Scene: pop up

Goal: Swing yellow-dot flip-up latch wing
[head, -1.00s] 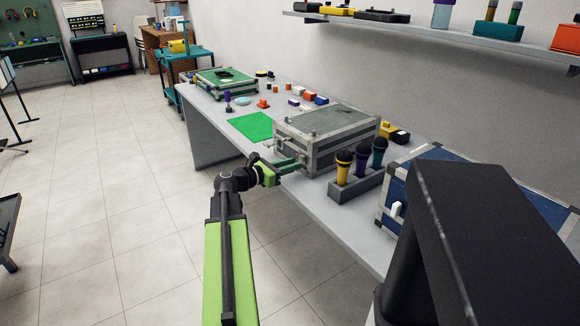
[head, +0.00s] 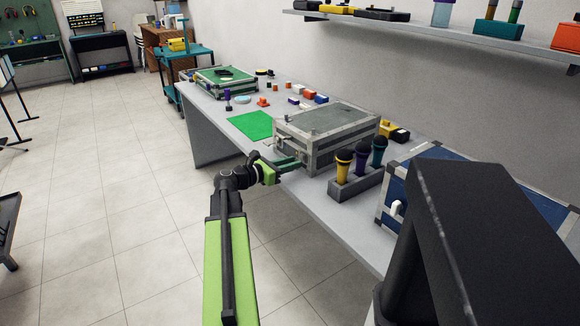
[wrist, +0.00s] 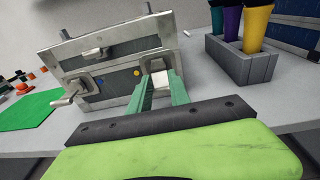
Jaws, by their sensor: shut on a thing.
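A grey metal-edged case (head: 325,125) stands on the table; its front also shows in the wrist view (wrist: 110,95). On that front are a yellow dot (wrist: 137,72) and a blue dot (wrist: 100,83). The yellow-dot latch wing (wrist: 156,66) is just right of the yellow dot, between the tips of my gripper (wrist: 160,78). My gripper is shut on it, and the fingers partly hide the wing. Another latch wing (wrist: 65,99) sticks out at the left, by the blue dot. In the head view my gripper (head: 290,162) is at the case's front.
A grey holder (wrist: 240,62) with three microphones stands right of the case. A blue case (head: 480,195) is farther right. A green mat (head: 250,125) lies left of the case, with small coloured objects beyond. A shelf (head: 450,40) hangs above.

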